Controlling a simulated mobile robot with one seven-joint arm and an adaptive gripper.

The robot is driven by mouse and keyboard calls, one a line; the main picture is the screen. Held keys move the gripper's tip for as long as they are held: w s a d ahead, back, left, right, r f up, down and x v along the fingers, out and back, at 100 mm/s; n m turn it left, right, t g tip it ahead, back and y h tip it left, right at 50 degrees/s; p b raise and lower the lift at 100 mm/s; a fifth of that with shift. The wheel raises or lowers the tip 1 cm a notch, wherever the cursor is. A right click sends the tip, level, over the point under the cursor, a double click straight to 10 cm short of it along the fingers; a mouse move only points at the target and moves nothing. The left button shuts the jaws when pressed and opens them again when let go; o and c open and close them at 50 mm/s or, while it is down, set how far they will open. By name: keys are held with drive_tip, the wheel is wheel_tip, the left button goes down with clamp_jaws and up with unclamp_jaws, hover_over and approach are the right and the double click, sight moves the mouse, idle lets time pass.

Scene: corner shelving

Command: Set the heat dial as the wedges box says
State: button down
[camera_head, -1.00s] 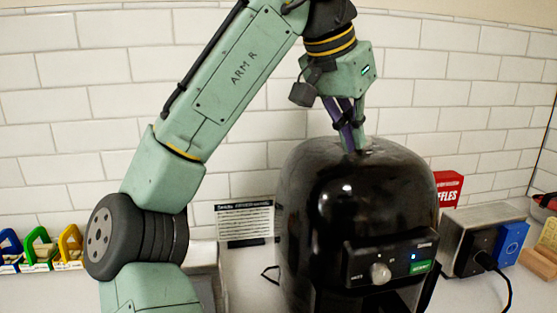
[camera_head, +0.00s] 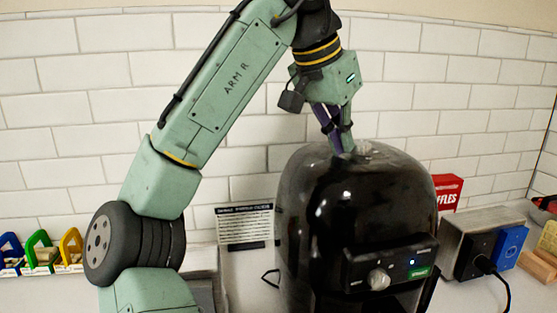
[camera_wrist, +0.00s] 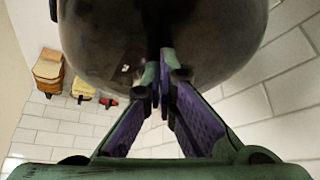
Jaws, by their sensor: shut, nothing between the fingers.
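A black, glossy, dome-shaped cooker (camera_head: 345,215) stands on the counter against the tiled wall. Its front panel carries a pale round dial (camera_head: 378,279), a small lit lamp (camera_head: 412,262) and a green label (camera_head: 418,272). The panel lettering is too small to read. My gripper (camera_head: 344,152) is shut and empty, pointing down at the cooker's top; I cannot tell whether it touches. The wrist view shows my gripper (camera_wrist: 158,92) with its purple-padded fingers together before the dark cooker body (camera_wrist: 160,35). I cannot identify a wedges box; a red box (camera_head: 447,190) shows only the letters "FFLES".
A printed card (camera_head: 244,227) leans at the wall left of the cooker. Blue, green and yellow holders (camera_head: 42,250) stand far left. A metal box with a black plug (camera_head: 482,255) and a blue switch plate (camera_head: 509,247) are at right, with a cable hanging down.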

drive_tip(key=shift+a, duration=0.1)
idle(0.3)
drive_tip(key=shift+s+a+r, duration=0.1)
drive_tip(key=shift+s+a, duration=0.05)
drive_tip(key=shift+a, duration=0.15)
drive_tip(key=shift+r, duration=2.95)
drive_tip(key=shift+a, duration=0.15)
